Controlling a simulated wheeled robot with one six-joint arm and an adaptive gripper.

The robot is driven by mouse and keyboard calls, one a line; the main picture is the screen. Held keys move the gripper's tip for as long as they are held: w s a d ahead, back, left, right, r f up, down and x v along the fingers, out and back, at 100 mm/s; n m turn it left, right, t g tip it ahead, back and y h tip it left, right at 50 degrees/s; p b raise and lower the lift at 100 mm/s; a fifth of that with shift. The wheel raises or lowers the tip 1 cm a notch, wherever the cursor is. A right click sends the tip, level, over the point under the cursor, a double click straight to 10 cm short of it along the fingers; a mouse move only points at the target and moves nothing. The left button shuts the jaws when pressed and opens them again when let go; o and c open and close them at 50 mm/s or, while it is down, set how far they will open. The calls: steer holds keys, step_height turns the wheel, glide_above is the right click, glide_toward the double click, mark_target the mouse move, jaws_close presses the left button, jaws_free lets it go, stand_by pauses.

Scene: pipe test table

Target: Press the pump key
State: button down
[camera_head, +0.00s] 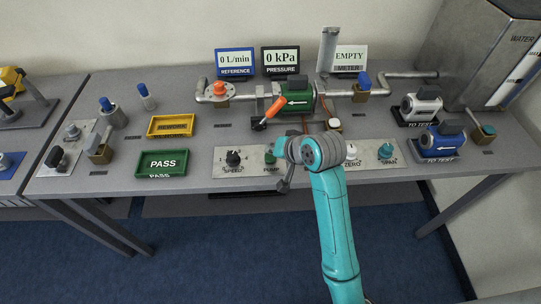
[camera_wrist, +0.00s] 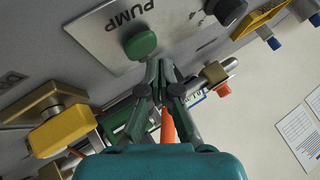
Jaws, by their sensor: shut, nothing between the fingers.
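The pump key is a green button (camera_head: 270,158) on the light grey control panel (camera_head: 222,168) near the table's front edge, above the word PUMP. It also shows in the wrist view as a green rounded cap (camera_wrist: 140,45) beside the PUMP lettering. My gripper (camera_wrist: 160,64) is shut and empty, with its fingertips just below and right of the cap in the wrist view. I cannot tell whether they touch it.
The black SPEED knob (camera_head: 233,158) is left of the key. The displays read 0 L/min (camera_head: 235,61) and 0 kPa (camera_head: 281,59).

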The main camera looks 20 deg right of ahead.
mark_target(272, 158)
steer(key=shift+r, duration=2.5)
